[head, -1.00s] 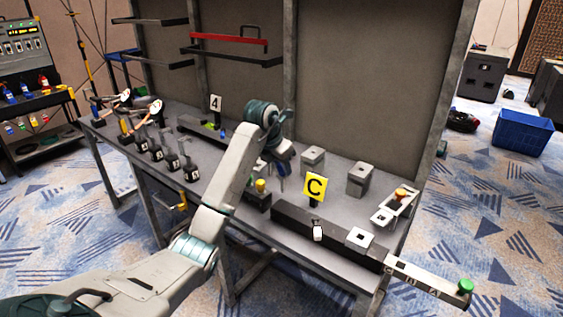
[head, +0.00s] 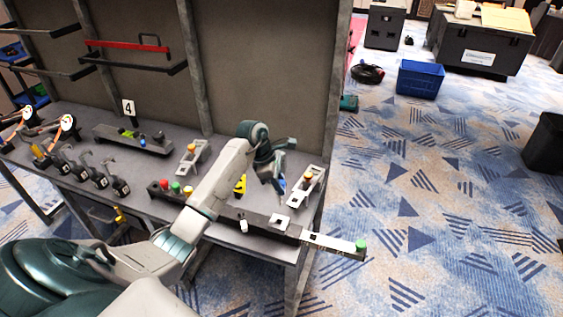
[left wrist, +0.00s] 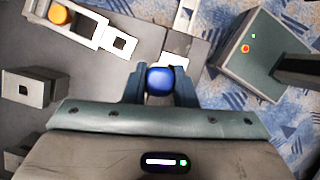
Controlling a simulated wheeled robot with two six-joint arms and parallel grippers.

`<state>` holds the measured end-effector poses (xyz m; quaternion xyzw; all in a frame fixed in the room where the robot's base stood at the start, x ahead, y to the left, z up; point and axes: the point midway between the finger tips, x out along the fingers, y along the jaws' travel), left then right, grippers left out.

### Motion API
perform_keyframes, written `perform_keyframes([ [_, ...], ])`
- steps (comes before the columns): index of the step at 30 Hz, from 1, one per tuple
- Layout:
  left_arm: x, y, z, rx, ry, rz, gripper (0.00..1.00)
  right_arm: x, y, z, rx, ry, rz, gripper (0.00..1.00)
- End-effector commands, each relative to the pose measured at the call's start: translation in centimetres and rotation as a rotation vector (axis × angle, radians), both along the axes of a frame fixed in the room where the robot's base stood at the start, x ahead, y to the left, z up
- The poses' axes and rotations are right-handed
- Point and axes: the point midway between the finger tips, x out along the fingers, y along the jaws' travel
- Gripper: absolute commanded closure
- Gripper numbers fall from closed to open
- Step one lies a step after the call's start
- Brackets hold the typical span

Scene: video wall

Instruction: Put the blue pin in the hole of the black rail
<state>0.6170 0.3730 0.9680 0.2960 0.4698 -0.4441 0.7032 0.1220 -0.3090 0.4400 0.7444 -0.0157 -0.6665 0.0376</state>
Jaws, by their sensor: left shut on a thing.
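My left gripper (head: 279,182) is over the right part of the bench and shut on the blue pin (left wrist: 159,80). In the left wrist view the pin's round blue top sits between the two fingers; its lower end is hidden. In the head view a bit of blue (head: 282,186) shows at the fingertips. The black rail (head: 259,219) lies along the bench's front edge, below the gripper in the picture. A pale square plate (head: 281,222) with a dark opening sits on the rail. I cannot tell the pin's height above the bench. My right gripper is not in view.
A pale strip with a green knob (head: 361,245) sticks out past the bench's right end. A bracket with an orange top (head: 307,175) stands right of the gripper. Red, green and yellow tops stand left of the arm.

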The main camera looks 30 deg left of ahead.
Motion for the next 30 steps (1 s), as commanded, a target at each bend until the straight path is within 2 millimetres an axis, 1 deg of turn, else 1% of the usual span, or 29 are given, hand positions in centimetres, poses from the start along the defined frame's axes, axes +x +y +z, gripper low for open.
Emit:
perform_keyframes([
  [1,-0.6,-0.2,1.2,-0.001,0.004,-0.041,0.99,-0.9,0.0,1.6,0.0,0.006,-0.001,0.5],
  [6,-1.9,-0.8,1.3,0.0,0.002,-0.153,0.99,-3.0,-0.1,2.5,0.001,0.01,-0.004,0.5],
  [11,-2.5,-1.1,1.2,0.001,0.0,-0.202,0.99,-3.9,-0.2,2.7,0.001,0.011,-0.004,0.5],
  [17,-2.6,-1.1,0.0,0.0,0.001,-0.212,0.99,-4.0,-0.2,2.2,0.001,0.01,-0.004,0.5],
  [27,-2.6,-1.1,-3.2,0.0,0.001,-0.209,0.99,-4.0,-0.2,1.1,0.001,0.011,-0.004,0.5],
  [30,-2.5,-1.1,-3.7,0.001,-0.001,-0.209,0.99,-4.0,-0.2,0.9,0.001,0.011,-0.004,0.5],
])
